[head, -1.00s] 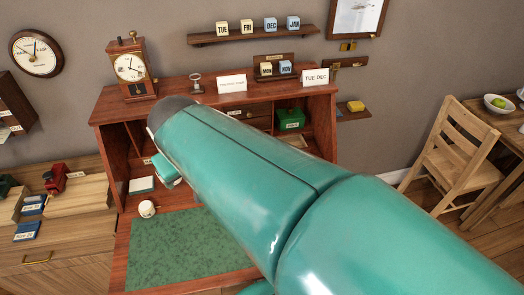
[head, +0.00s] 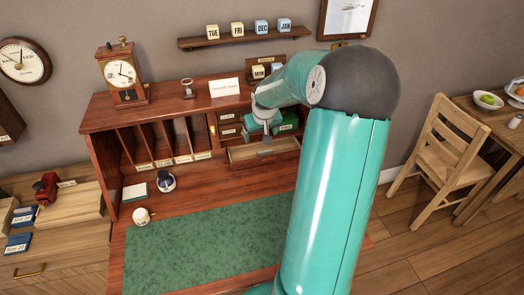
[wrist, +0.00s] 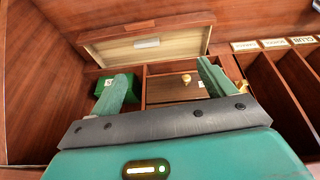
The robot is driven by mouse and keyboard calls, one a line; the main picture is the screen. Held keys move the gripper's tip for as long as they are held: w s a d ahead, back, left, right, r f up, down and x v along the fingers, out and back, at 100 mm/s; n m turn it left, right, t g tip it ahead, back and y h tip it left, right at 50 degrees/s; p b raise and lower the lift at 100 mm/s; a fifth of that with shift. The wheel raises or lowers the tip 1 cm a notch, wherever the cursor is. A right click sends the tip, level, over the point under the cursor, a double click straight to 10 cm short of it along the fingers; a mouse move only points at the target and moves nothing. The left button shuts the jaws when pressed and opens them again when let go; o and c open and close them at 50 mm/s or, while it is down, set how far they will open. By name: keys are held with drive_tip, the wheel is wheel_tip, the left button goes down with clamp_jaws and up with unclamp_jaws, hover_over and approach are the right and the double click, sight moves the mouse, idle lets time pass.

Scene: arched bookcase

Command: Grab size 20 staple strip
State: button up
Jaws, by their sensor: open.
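Blue packs lie at the far left in the head view. The front blue pack (head: 18,243) has a white label that seems to start with "Size"; its number is too small to read surely. Another blue pack (head: 23,215) lies behind it, near a red stapler-like object (head: 46,187). My gripper (head: 265,140) is far from them, at the desk's right-hand cubbies by an open drawer (head: 245,154). In the wrist view my gripper (wrist: 163,82) is open, with nothing between its fingers. The open drawer (wrist: 185,43) holds or bears a small pale piece, not clear which.
A green box (wrist: 105,84) sits beside a brown drawer front with a brass knob (wrist: 186,79). An ink bottle (head: 166,183) and white cup (head: 141,216) stand left on the desk. The green desk mat (head: 200,245) is clear. A chair (head: 445,150) stands right.

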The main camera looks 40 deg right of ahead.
approach(265, 151)
drive_tip(key=f, duration=0.3)
drive_tip(key=shift+w+d+f+m, duration=0.15)
drive_tip(key=shift+w+d+m, duration=0.1)
drive_tip(key=shift+d+m, duration=0.15)
drive_tip(key=shift+w+x, duration=0.2)
drive_tip(key=shift+x, duration=2.15)
drive_tip(key=c, duration=1.1)
drive_tip(key=shift+o, duration=0.2)
